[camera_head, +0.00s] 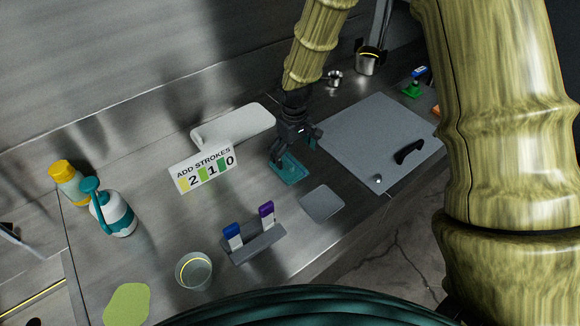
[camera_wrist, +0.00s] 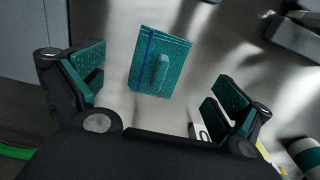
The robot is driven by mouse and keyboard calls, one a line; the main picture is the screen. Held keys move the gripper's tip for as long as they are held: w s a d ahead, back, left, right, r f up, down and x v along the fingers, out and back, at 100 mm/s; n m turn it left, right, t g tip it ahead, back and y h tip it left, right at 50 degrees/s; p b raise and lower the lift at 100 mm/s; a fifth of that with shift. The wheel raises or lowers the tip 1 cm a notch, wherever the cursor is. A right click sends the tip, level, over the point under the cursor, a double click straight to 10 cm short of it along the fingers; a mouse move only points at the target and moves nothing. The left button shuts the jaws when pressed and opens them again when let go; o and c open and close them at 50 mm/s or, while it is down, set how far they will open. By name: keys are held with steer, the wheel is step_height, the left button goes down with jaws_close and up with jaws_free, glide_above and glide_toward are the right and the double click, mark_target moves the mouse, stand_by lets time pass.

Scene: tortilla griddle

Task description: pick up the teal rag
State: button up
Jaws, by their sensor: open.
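The teal rag (camera_head: 288,169) lies on the steel counter (camera_head: 150,180), left of the grey griddle plate, in the head view. My gripper (camera_head: 295,156) is just above it and hides part of it. In the wrist view the rag (camera_wrist: 160,62) is a folded teal square with a dark blue stripe along its left side and a raised strip in the middle. My gripper (camera_wrist: 158,90) is open and empty in that view. The rag shows beyond and between its spread fingers, apart from both.
The grey plate (camera_head: 375,135) with a black handle (camera_head: 409,151) is right of the rag. The "ADD STROKES" sign (camera_head: 204,168) stands left. A grey square (camera_head: 321,203) and a marker holder (camera_head: 255,244) lie nearer. A white tray (camera_head: 240,123) is behind.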

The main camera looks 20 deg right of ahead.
mark_target(289, 161)
steer(key=w+f, duration=0.2)
steer(key=shift+w+a+f+p, duration=0.15)
steer(key=shift+w+f+p, duration=0.15)
steer(key=shift+w+f, duration=0.1)
steer(key=shift+w+a+f+p, duration=0.1)
steer(key=shift+w+f+p, duration=0.05)
steer(key=shift+f+p, duration=0.15)
steer(key=shift+s+a+f+p, duration=0.15)
steer(key=shift+s+f+p, duration=0.15)
steer(key=shift+f+p, duration=0.15)
steer(key=shift+s+f+p, duration=0.3)
steer(key=shift+s+f, duration=0.05)
steer(key=shift+s, duration=0.25)
steer(key=shift+w+f, duration=0.7)
steer(key=shift+f, duration=0.35)
steer(key=shift+s+r, duration=0.35)
steer(key=shift+s, duration=0.05)
steer(key=shift+c, duration=1.2)
steer(key=shift+w, duration=0.2)
steer(key=c, duration=0.7)
steer(key=shift+s, duration=0.2)
steer(key=c, duration=0.3)
